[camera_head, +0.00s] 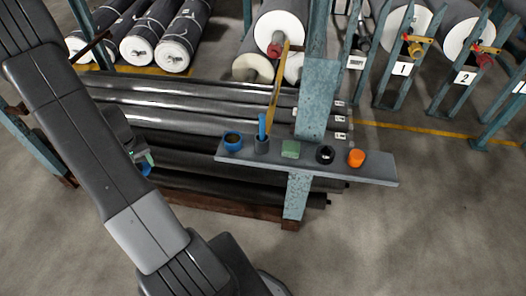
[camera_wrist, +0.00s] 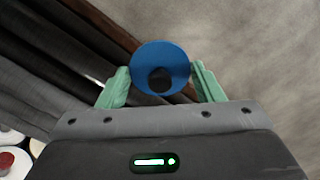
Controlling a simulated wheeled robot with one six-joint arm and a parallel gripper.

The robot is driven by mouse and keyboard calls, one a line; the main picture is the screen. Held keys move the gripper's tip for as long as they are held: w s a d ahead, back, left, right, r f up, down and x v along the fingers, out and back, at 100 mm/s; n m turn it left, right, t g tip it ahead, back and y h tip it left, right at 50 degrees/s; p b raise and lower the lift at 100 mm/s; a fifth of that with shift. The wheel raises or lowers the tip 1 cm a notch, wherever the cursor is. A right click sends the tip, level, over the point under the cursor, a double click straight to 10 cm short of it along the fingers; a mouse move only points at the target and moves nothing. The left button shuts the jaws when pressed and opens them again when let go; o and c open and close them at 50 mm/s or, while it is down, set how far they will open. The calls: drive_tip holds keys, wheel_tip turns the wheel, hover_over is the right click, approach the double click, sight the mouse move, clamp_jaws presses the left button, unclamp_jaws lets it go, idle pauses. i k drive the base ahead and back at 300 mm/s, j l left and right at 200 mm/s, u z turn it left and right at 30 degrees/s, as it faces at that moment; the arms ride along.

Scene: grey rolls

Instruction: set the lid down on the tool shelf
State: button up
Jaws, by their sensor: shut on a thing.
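The lid is a round blue disc (camera_wrist: 180,60) with a dark round spot, seen face-on in the wrist view between my gripper's green fingers. My gripper (camera_wrist: 160,84) is shut on it at its two sides. In the head view my gripper (camera_head: 142,158) is partly hidden behind my arm, and a small bit of the blue lid (camera_head: 146,170) shows below it. The tool shelf (camera_head: 380,174) is a narrow grey board on a teal post, to the right of my gripper and apart from it.
On the shelf stand a blue round container (camera_head: 233,136), a grey cup (camera_head: 262,146) with a blue tool, a green block (camera_head: 290,149), a black ring (camera_head: 325,154) and an orange item (camera_head: 357,158). The shelf's right end is bare. Long dark rolls (camera_head: 200,112) lie behind.

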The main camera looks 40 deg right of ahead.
sight(381, 165)
drive_tip(key=k+l+u, duration=0.1)
drive_tip(key=k+u, duration=0.2)
drive_tip(key=k, duration=0.25)
drive_tip(key=k+u, duration=0.35)
drive_tip(key=k, duration=0.25)
drive_tip(key=k+z, duration=0.2)
drive_tip(key=z, duration=0.15)
drive_tip(key=k+l+z, duration=0.15)
drive_tip(key=z, duration=0.25)
